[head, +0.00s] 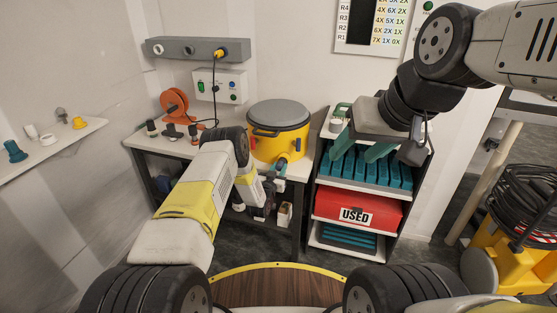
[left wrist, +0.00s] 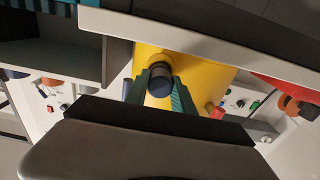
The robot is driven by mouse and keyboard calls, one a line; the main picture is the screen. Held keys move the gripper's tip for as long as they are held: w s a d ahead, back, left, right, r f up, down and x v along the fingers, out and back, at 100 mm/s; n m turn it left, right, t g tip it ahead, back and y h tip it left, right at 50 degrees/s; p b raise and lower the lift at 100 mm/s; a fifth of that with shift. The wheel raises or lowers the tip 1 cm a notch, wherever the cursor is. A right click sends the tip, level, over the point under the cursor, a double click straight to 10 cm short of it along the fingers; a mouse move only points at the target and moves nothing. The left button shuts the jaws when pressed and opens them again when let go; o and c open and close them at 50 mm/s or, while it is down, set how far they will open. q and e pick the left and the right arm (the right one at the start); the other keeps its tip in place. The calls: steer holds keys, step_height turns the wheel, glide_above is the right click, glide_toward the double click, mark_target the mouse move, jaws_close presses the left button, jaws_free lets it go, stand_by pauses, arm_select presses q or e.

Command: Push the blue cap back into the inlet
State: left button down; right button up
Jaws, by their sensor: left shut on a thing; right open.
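The yellow drum (head: 262,147) with a grey lid stands on the white bench. A short inlet (head: 283,157) sticks out low on its front right. My left gripper (head: 278,171) is at this inlet. In the left wrist view, the green fingers of my left gripper (left wrist: 161,94) are shut on the dark blue cap (left wrist: 159,83), one on each side. The cap is in front of the yellow drum wall (left wrist: 205,75), in line with the inlet; how deep it sits cannot be told. My right gripper (head: 361,148) is open and empty, in front of the shelf rack.
An orange reel (head: 174,104) and small dark fittings stand on the bench left of the drum. A rack with teal trays (head: 372,165) and a red "USED" box (head: 357,208) stands right of it. A wall shelf (head: 50,143) at left holds several loose plugs.

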arm_select(q)
steer(key=shift+w+d, duration=0.2)
steer(key=shift+w, duration=0.45)
steer(key=c, duration=1)
jaws_free()
